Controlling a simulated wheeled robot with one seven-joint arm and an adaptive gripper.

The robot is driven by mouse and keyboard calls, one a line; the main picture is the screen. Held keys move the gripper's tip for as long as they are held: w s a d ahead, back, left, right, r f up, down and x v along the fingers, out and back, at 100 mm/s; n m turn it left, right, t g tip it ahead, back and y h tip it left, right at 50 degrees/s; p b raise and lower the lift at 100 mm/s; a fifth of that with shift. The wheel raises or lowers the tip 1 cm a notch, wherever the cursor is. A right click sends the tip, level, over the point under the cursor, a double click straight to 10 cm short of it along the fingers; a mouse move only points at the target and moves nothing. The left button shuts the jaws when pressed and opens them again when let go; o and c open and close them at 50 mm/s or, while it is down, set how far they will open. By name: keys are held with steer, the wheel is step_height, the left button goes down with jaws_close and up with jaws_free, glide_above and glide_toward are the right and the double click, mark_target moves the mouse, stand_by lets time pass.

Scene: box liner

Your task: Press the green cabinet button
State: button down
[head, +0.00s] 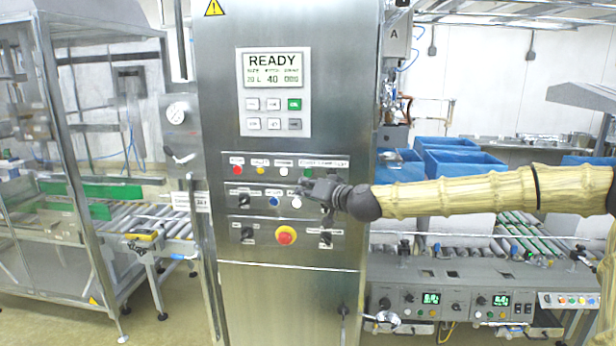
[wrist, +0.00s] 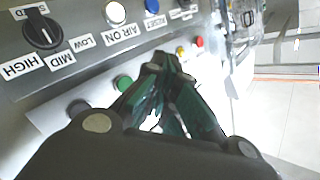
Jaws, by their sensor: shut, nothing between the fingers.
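The steel cabinet (head: 290,25) stands upright in the middle of the head view. Its green button (head: 308,172) is at the right of a row with red, yellow and white buttons. My gripper (head: 304,187) is shut and empty, in front of the panel just below the green button. In the wrist view the panel appears inverted, and the green button (wrist: 123,83) shows just left of my shut fingertips (wrist: 164,62). The fingers hide part of that row. I cannot tell whether they touch the panel.
Close by are a white AIR ON button (wrist: 115,12), a blue button (head: 274,201), a selector knob (wrist: 42,31) and a red emergency stop (head: 286,235). A display (head: 272,68) reads READY above a keypad with a green key (head: 294,104). Roller conveyors flank the cabinet.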

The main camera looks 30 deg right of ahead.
mark_target(308, 173)
steer(key=shift+w+d+b, duration=0.35)
steer(key=shift+w+d, duration=0.35)
steer(key=shift+w, duration=0.3)
steer(key=shift+w+d+b, duration=0.35)
steer(key=shift+w+d, duration=0.3)
steer(key=shift+w, duration=0.3)
steer(key=shift+w+d, duration=0.1)
steer(key=shift+w, duration=0.1)
steer(key=shift+w, duration=0.15)
